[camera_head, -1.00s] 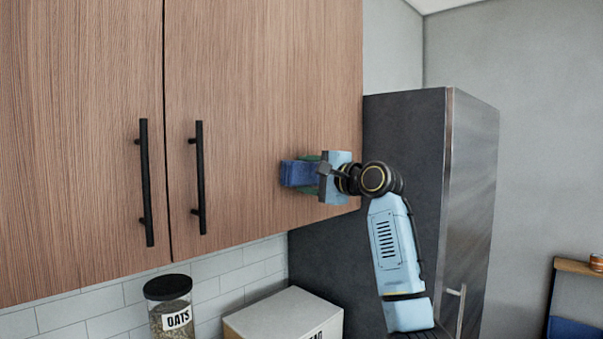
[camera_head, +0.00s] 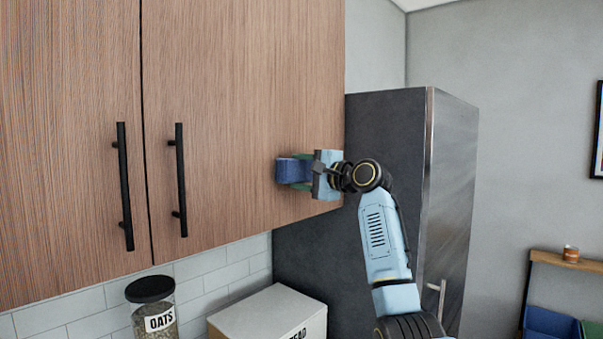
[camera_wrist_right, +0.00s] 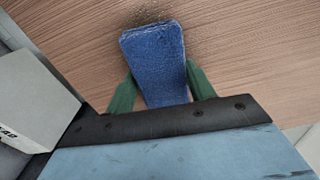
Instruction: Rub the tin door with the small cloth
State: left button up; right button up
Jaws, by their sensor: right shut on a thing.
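The small blue cloth (camera_head: 292,171) is held folded at the lower right of the right-hand wooden cabinet door (camera_head: 240,100). My right gripper (camera_head: 309,172) is shut on the cloth. In the right wrist view the cloth (camera_wrist_right: 155,60) sticks out between the green fingers of the gripper (camera_wrist_right: 160,88) and appears to touch the wood-grain door (camera_wrist_right: 70,40). A dark, wet-looking patch shows on the door just past the cloth's tip. I cannot tell which door is the tin door. My left gripper is not in view.
Black bar handles (camera_head: 181,180) stand out from the doors left of the cloth. An oats jar (camera_head: 152,305) and a bread box (camera_head: 270,315) stand below. A dark fridge (camera_head: 385,130) is just right of the cabinet.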

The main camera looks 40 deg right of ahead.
jog(key=shift+s+a+f, duration=0.1)
jog(key=shift+s+a, duration=0.05)
jog(key=shift+a, duration=1.6)
jog(key=shift+s+a, duration=0.15)
jog(key=shift+a, duration=1.6)
jog(key=b, duration=0.1)
send_near(269, 174)
jog(key=shift+s+d, duration=0.15)
jog(key=shift+s, duration=1.3)
